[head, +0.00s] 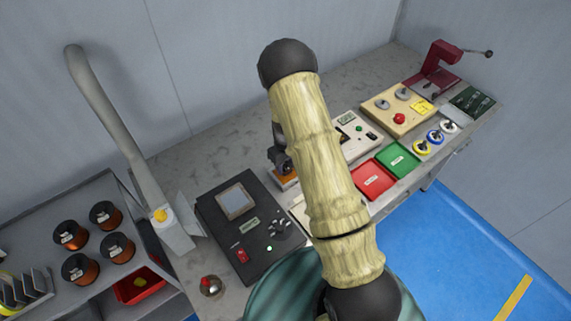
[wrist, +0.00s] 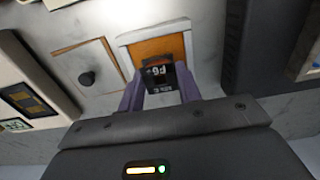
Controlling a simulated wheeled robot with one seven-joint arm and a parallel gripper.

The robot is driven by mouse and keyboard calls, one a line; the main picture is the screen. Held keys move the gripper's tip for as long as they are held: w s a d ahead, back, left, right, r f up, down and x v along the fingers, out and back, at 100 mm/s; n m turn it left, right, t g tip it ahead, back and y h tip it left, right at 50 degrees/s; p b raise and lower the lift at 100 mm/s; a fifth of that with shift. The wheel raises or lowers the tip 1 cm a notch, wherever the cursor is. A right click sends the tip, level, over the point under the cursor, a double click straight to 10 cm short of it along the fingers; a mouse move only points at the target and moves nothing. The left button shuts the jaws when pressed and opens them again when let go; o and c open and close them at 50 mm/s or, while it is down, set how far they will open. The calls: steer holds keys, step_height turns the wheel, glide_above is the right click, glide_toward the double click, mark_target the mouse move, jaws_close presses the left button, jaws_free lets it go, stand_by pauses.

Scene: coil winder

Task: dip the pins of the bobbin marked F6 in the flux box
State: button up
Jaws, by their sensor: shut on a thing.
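My gripper (wrist: 160,92) is shut on a dark bobbin (wrist: 161,74) between its purple fingers; the marking F6 shows upside down on it in the wrist view. Behind the bobbin in that view is the flux box (wrist: 148,47), pale-rimmed with an orange inside. The bobbin overlaps the box's opening; I cannot tell whether its pins touch the orange. In the head view my gripper (head: 281,160) is over the orange of the box (head: 288,181), and my arm hides much of both.
A flat plate with a black knob (wrist: 87,78) lies beside the box. A black machine with a screen (head: 237,201) stands at left, a pale instrument (head: 358,136) at right. Red (head: 373,180) and green (head: 398,160) trays lie further right. Wire spools (head: 80,269) stand far left.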

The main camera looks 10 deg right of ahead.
steer(key=shift+f+b, duration=0.65)
steer(key=shift+f, duration=0.1)
stand_by(0.3)
steer(key=shift+r, duration=0.1)
stand_by(1.2)
steer(key=shift+r+p, duration=1.85)
steer(key=shift+r, duration=0.85)
